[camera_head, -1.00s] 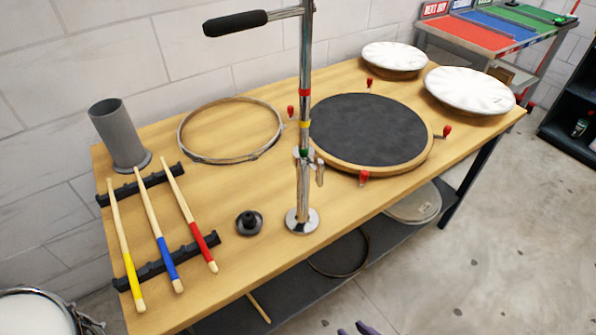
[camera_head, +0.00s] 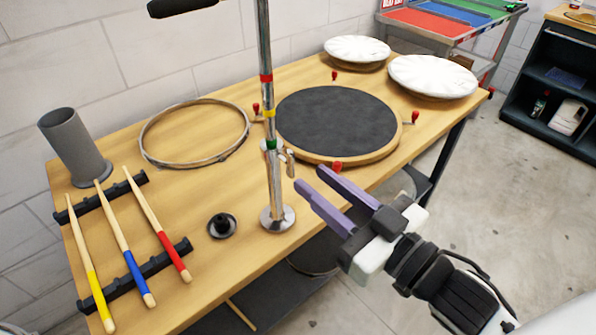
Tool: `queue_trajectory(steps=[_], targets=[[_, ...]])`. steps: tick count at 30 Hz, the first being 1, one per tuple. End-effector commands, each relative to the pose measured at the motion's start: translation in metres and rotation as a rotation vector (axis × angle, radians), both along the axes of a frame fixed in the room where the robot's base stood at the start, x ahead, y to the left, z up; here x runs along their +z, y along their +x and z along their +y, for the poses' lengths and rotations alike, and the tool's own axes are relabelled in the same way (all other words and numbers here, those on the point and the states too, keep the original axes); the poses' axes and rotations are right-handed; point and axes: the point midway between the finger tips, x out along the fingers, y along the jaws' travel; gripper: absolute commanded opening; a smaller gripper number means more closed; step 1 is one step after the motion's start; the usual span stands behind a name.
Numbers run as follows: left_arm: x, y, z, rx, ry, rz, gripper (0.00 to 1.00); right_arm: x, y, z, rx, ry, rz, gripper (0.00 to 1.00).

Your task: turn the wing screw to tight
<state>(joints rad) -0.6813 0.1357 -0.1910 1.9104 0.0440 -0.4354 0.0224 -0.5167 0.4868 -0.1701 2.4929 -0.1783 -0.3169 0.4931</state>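The wing screw (camera_head: 290,162) is a small silver piece on the right side of the chrome stand (camera_head: 275,185), just below the green band. The stand is upright on a round base near the bench's front edge, with red, yellow and green bands on its pole. My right gripper (camera_head: 311,179) is open and empty, its two purple fingers apart. It is just right of and a little below the wing screw in the picture, and I see no contact. My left gripper is not in view.
A round drum pad (camera_head: 338,122) with red knobs lies behind the stand. A hoop (camera_head: 195,133), a grey cup (camera_head: 75,146), a black knob-like piece (camera_head: 222,225) and drumsticks on black racks are to the left. White cymbals (camera_head: 432,76) are at the back right.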

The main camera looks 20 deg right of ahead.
Motion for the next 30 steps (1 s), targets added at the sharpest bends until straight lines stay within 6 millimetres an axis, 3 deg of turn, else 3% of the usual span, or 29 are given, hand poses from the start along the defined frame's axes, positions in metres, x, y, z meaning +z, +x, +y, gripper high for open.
queue_trajectory(steps=[10,23,28,30], targets=[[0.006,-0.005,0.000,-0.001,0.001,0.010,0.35,0.001,0.044,0.016,-0.001,0.000,0.001,0.27],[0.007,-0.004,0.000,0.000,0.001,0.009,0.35,-0.001,0.052,0.019,0.000,-0.001,0.002,0.27],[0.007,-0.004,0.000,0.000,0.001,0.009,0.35,-0.001,0.052,0.019,0.000,-0.001,0.002,0.02],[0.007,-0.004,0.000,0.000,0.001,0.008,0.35,-0.001,0.052,0.019,0.000,-0.001,0.002,0.00]])
